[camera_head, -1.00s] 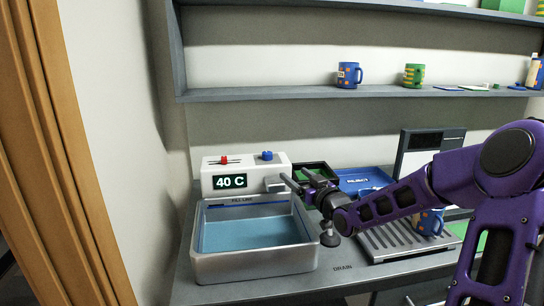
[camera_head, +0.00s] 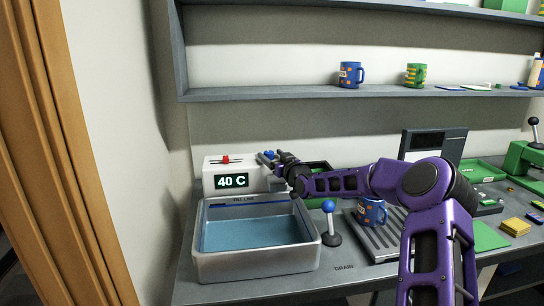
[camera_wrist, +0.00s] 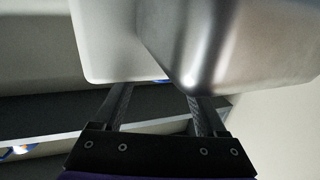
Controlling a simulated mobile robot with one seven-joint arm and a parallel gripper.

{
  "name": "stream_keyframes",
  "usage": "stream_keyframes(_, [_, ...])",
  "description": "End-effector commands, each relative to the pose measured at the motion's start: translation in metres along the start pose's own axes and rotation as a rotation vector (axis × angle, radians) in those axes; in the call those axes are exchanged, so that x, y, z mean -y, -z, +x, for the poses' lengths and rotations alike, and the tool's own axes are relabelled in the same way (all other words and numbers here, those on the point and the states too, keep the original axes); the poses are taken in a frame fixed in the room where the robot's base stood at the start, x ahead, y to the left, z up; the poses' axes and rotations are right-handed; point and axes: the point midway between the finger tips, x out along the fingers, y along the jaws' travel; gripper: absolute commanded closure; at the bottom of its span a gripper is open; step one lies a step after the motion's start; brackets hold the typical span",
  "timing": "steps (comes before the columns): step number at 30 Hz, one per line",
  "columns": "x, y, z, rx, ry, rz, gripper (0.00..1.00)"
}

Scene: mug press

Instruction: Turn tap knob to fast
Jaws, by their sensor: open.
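The white tap unit (camera_head: 214,165) stands behind the water basin, with a display (camera_head: 231,181) reading 40 C. A red slider (camera_head: 226,159) sits on its top left. The blue tap knob (camera_head: 270,154) is on its top right, partly hidden by my gripper (camera_head: 265,159). In the wrist view, my gripper (camera_wrist: 160,100) is open, its fingers pointing at the white unit (camera_wrist: 110,45). A sliver of the blue knob (camera_wrist: 160,81) shows between them. A shiny metal part (camera_wrist: 225,50) covers much of that view. Whether the fingers touch the knob cannot be told.
The metal basin (camera_head: 255,266) holds water. A blue-topped lever (camera_head: 329,206) stands right of it, then a drain rack (camera_head: 388,243) with a blue mug (camera_head: 371,211). Mugs stand on the shelf (camera_head: 300,93) above. A wall is close on the left.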

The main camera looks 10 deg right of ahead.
Motion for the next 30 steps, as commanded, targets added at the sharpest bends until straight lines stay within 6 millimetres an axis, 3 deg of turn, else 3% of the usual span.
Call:
stream_keyframes(10, [0.0001,-0.0003,0.0034,0.001,0.000,0.000,0.26])
stream_keyframes(23, [0.0000,-0.0002,0.0032,0.001,0.000,0.000,1.00])
stream_keyframes(30, [0.0004,-0.0010,0.0032,0.001,-0.006,0.000,1.00])
